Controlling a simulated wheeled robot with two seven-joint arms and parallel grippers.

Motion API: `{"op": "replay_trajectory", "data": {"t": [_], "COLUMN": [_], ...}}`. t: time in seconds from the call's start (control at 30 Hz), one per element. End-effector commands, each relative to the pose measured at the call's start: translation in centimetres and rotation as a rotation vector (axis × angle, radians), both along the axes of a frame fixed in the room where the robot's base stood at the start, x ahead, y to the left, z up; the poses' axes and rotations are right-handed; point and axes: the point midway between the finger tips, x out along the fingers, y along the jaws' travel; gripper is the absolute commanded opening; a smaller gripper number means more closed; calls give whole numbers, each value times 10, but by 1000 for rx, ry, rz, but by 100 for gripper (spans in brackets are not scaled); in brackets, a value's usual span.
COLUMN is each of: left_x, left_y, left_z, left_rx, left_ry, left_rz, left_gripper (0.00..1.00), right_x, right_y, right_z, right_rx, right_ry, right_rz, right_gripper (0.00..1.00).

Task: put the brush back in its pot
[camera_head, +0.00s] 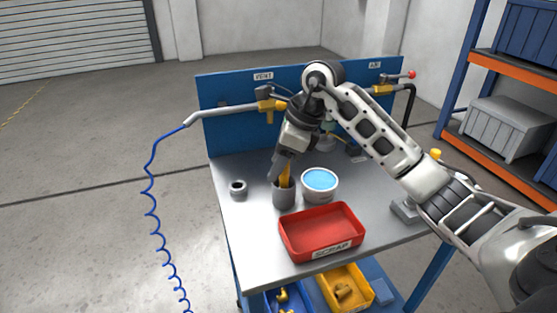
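The brush (286,174), with a yellow handle, stands with its lower end inside a grey pot (284,195) on the bench; the pot's wall hides that end. My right gripper (280,172) reaches down from above, right at the handle and just over the pot's rim. One dark finger shows on the left side of the handle. The other finger is hidden, so I cannot tell whether the gripper is shut on the brush. My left gripper is not in view.
A white tub of blue liquid (320,180) stands close right of the pot. A red scrap tray (322,233) is in front. A blue panel (225,130) with pipes and valves stands behind. The bench's left front is clear.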

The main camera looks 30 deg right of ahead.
Motion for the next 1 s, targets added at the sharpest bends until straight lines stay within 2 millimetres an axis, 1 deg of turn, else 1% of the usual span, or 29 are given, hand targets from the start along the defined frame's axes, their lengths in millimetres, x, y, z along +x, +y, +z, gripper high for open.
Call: {"op": "replay_trajectory", "data": {"t": [0.47,0.57,0.73,0.83,1.0], "left_x": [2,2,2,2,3], "left_y": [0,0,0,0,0], "left_z": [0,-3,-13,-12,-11], "left_rx": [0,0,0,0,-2], "left_ry": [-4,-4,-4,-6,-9], "left_rz": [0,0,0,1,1], "left_gripper": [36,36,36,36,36], "right_x": [0,-5,-20,-24,-26], "right_y": [-1,-7,-25,-29,-30], "right_z": [0,-2,-3,-2,0], "right_rx": [-1,-2,-4,-2,1], "right_ry": [-1,0,0,0,-1], "right_rz": [0,-3,-3,-2,1], "right_gripper": [44,44,44,44,44]}}
